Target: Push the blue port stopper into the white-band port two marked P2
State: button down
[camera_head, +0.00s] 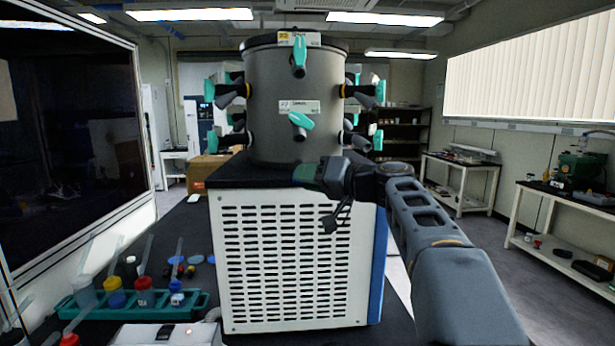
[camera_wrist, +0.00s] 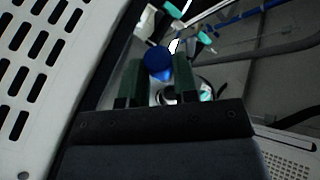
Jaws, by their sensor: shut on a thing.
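The blue stopper (camera_wrist: 157,62) sits between the two dark green fingers of my gripper (camera_wrist: 158,80) in the wrist view, and they are shut on it. In the head view my gripper (camera_head: 309,173) is in front of the dryer's grey drum (camera_head: 275,135), near its base and below the lower front port. The stopper cannot be made out there. The lower front port has a teal valve handle (camera_head: 301,121) under a white label (camera_head: 299,107). The upper front port has a teal handle (camera_head: 299,57) under a part-yellow label (camera_head: 284,38). I cannot clearly read P2 on either label.
The white dryer cabinet (camera_head: 290,262) with slotted vents stands below the drum. More teal-handled ports (camera_head: 232,90) stick out around the drum. A green rack (camera_head: 119,311) of flasks stands at lower left, with loose blue caps (camera_head: 176,260) behind it.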

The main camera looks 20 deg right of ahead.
jog(key=shift+w+d+r+p, duration=0.2)
jog(key=shift+w+r+p, duration=0.75)
jog(key=shift+p, duration=0.35)
jog(key=shift+w+d+r+p, duration=0.2)
jog(key=shift+w+r+p, duration=0.7)
jog(key=shift+p, duration=0.4)
jog(key=shift+w, duration=0.1)
jog(key=shift+d, duration=0.25)
jog(key=shift+w+d+r+p, duration=0.25)
jog(key=shift+w+r+p, duration=0.85)
jog(key=shift+r, duration=0.2)
dwell(0.9)
jog(key=c, duration=0.8)
grip_release()
jog(key=shift+f, duration=0.1)
